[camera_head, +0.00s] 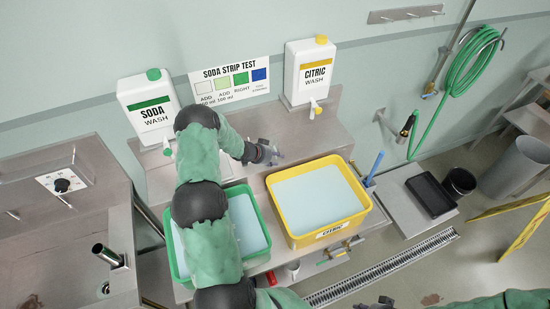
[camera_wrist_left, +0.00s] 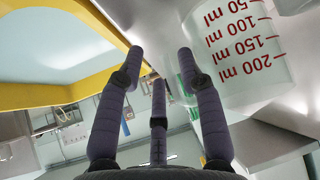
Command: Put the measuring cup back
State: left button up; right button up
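The measuring cup (camera_wrist_left: 240,60) is clear with red millilitre marks. It shows upside down at the upper right of the left wrist view, partly cut off by the frame. My left gripper (camera_wrist_left: 160,66) is open with nothing between its fingers; the cup lies to the right of them, and I cannot tell whether they touch. In the head view my left gripper (camera_head: 270,153) is above the steel counter, between the wall and the yellow citric tub (camera_head: 362,212). I cannot make out the cup there. A dark bit of my right gripper (camera_head: 376,303) shows at the bottom edge.
A green tub (camera_head: 258,257) of liquid is partly behind my left arm. Soda (camera_head: 149,103) and citric (camera_head: 308,72) wash jugs stand at the back by a strip test chart (camera_head: 229,80). A blue handle (camera_head: 376,165) stands right of the yellow tub.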

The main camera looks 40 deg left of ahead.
pick_arm(q)
jog(key=shift+r, duration=0.1)
jog(key=shift+s+r, duration=0.1)
jog(key=shift+r, duration=0.1)
jog(key=p+v, duration=0.1)
jog(key=v, duration=1)
jog(key=shift+s+r, duration=0.2)
jog(key=shift+s, duration=0.05)
dwell(1.0)
